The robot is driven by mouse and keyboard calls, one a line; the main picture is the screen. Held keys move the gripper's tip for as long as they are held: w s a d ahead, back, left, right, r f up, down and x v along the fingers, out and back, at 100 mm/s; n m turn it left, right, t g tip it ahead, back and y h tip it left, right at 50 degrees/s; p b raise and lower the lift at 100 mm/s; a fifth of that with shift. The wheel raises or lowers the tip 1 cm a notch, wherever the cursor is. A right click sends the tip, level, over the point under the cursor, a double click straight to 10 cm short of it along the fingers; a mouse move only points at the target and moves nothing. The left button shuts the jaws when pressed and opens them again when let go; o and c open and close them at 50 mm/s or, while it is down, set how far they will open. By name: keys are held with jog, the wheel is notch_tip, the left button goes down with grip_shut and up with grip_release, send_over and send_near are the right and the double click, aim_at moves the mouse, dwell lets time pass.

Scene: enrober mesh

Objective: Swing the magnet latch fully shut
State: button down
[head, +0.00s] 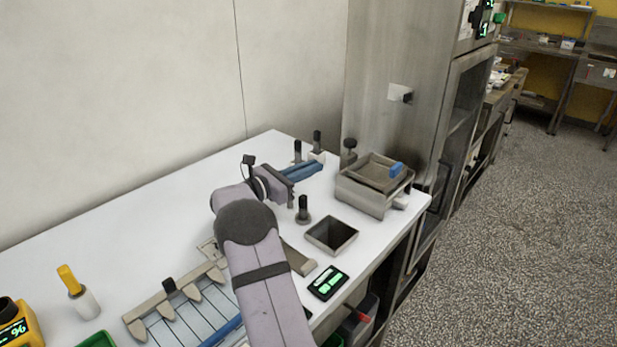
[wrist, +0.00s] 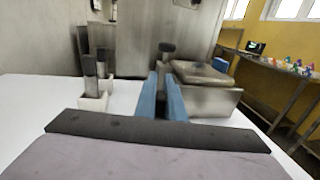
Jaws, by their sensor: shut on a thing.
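A metal box (head: 362,195) with a mesh-like tray top stands at the right end of the bench; it also shows in the wrist view (wrist: 207,100). A dark-knobbed post (head: 348,146) stands at its back left corner. In the wrist view the knob (wrist: 167,48) appears just beyond the blue fingertips. My gripper (head: 318,167) reaches toward this post, its blue fingers close together. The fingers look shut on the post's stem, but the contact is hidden. I cannot tell for sure which part is the magnet latch. A blue tab (head: 397,169) sits on the box top.
Dark-handled pieces (head: 298,150) stand behind my gripper. Another dark knob (head: 303,209) and an open square bin (head: 331,235) are in front. A steel cabinet (head: 395,60) with a small white fitting (head: 398,92) rises behind the box. The bench's back left is clear.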

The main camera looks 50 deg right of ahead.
jog(key=b, duration=0.1)
jog(key=f+m+g+b, duration=0.1)
jog(key=shift+s+a+b, duration=0.1)
jog(key=shift+s+b, duration=0.15)
jog(key=shift+b, duration=0.05)
jog(key=g+b, duration=0.1)
jog(key=m+g+y+b, duration=0.1)
jog(key=shift+s+a+r+g, duration=0.15)
jog(key=shift+s+r+g, duration=0.15)
jog(key=shift+s, duration=0.1)
jog(key=shift+s+a+r+m+g+y, duration=0.1)
jog(key=shift+s+m+g+y, duration=0.2)
jog(key=shift+m+g, duration=0.3)
jog(key=shift+s+a+r+m+g+y, duration=0.1)
jog(key=shift+s+m+g+y, duration=0.1)
jog(key=shift+m+g+y, duration=0.3)
jog(key=shift+s+a+m+g+p, duration=0.15)
jog(key=shift+s+m+g+p, duration=0.2)
jog(key=shift+g+p, duration=0.3)
jog(key=shift+w, duration=0.1)
jog(key=c, duration=1.8)
grip_release()
jog(key=shift+c, duration=0.2)
jog(key=shift+r, duration=0.1)
